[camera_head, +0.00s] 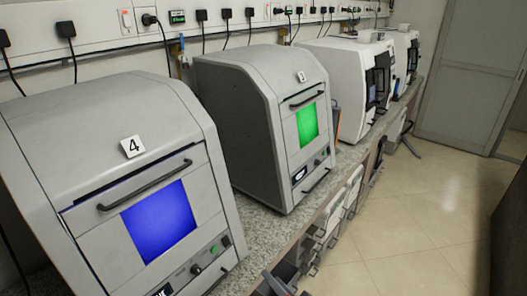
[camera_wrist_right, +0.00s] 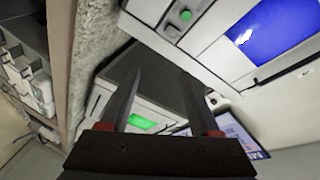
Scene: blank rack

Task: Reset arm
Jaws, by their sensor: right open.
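My right gripper (camera_head: 279,283) shows as a dark shape at the bottom edge of the head view, by the front of the counter. In the wrist view its two dark fingers (camera_wrist_right: 163,82) stand apart with nothing held between them. A grey machine with a blue screen (camera_head: 158,221) and a "4" tag stands at the left. A second grey machine with a green screen (camera_head: 307,124) stands beyond it, and its green screen shows between the fingers in the wrist view (camera_wrist_right: 142,122). My left gripper is out of view.
The speckled counter (camera_head: 252,212) carries the machines along the wall. White machines (camera_head: 337,75) stand farther back. Drawers or units (camera_head: 326,222) sit under the counter. The tiled floor (camera_head: 410,225) to the right is clear, with a grey door (camera_head: 470,70) at the back.

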